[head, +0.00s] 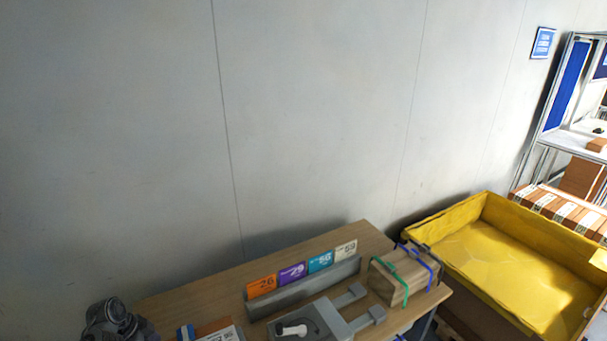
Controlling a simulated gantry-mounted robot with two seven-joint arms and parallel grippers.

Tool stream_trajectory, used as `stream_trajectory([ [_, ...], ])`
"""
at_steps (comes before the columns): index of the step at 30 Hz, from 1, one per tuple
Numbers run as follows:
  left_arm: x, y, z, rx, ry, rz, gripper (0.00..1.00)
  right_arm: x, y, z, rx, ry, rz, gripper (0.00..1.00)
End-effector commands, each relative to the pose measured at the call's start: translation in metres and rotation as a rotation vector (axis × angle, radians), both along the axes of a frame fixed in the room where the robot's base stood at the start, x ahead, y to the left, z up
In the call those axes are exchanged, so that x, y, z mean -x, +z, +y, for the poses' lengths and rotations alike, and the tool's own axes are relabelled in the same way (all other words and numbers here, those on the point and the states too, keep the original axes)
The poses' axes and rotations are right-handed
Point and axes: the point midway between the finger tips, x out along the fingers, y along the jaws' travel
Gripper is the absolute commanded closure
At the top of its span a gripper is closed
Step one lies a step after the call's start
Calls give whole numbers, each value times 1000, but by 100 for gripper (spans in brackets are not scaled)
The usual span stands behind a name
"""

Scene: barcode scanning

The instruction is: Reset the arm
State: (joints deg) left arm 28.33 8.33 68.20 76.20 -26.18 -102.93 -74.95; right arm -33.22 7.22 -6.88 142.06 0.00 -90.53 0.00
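Neither of my grippers' fingertips show in the head view. A dark grey jointed part (110,322) stands at the bottom left, by the table's left end; it looks like part of my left arm, and no fingers can be made out on it. Nothing of my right arm shows. On the wooden table (190,294) a grey two-pronged fixture (325,318) lies at the front, with a small white and black device (291,330) on it, probably the scanner. The bottom edge cuts off the table's front.
A grey rack (305,290) holds orange, purple, blue and cream number cards. A strapped brown box (403,275) sits at the table's right end. A labelled box (215,328) is cut off at the bottom. A yellow-lined bin (510,262) stands right, with shelving (555,110) behind.

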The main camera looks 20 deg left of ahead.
Motion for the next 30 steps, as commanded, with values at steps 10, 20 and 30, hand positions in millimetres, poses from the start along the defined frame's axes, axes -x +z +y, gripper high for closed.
stream_trajectory([
  [10, 126, -20, -30, -276, -251, 393, 29, 0, 44, 2, -7, -4, 0, 57],
  [20, 164, 24, -215, -473, -284, 323, 29, 0, 80, 3, -11, -7, -1, 57],
  [30, 143, 130, -377, -177, 173, -15, 29, 0, 83, 1, -5, -4, 0, 57],
])
